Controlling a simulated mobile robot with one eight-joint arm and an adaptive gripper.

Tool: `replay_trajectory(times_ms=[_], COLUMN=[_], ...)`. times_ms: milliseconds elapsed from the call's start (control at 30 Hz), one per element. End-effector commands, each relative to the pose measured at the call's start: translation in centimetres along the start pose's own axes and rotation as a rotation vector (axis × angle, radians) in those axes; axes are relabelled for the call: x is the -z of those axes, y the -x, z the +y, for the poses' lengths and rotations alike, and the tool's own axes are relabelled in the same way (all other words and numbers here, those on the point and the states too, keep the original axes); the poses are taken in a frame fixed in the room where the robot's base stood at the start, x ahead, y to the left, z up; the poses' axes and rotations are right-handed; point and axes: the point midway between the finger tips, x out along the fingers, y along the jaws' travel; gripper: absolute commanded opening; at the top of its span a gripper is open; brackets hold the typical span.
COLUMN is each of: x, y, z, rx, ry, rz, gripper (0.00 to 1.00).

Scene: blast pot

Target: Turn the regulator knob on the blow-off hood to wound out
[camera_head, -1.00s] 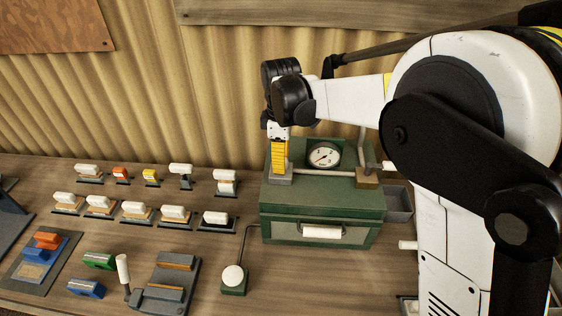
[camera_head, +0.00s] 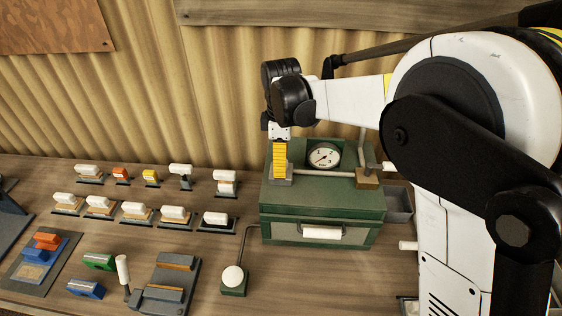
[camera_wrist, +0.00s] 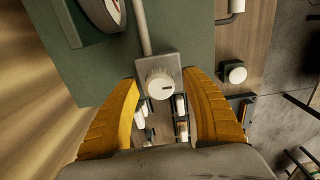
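The blow-off hood (camera_head: 320,205) is a green box on the bench, with a round dial gauge (camera_head: 323,155) on top. The regulator knob (camera_wrist: 158,83) is a pale round knob with a dark pointer mark, on a grey block (camera_head: 280,181) at the left of the hood's top. My gripper (camera_head: 280,172) points down over this block and hides the knob in the head view. In the wrist view its yellow fingers (camera_wrist: 162,82) stand apart on either side of the knob. A narrow gap seems to show on each side; contact is not clear.
A pipe (camera_head: 325,172) runs from the block to a brass-coloured fitting (camera_head: 367,178). A white-handled front (camera_head: 322,232) is on the hood. A white button on a green base (camera_head: 233,278) stands front left. Several small white-topped blocks fill the bench at left.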

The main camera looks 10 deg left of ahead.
Motion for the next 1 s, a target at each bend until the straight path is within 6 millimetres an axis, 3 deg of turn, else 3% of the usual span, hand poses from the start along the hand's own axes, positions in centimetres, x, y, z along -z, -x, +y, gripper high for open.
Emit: replay_trajectory(times_ms=[267, 700, 1000], x=[0.0, 0.0, 0.0], y=[1.2, 10.2, 12.1], z=[0.0, 0.0, 0.0], rx=[0.000, 0.000, 0.000], ry=[0.000, 0.000, 0.000], rz=[0.000, 0.000, 0.000], gripper=[0.55, 0.55, 0.55])
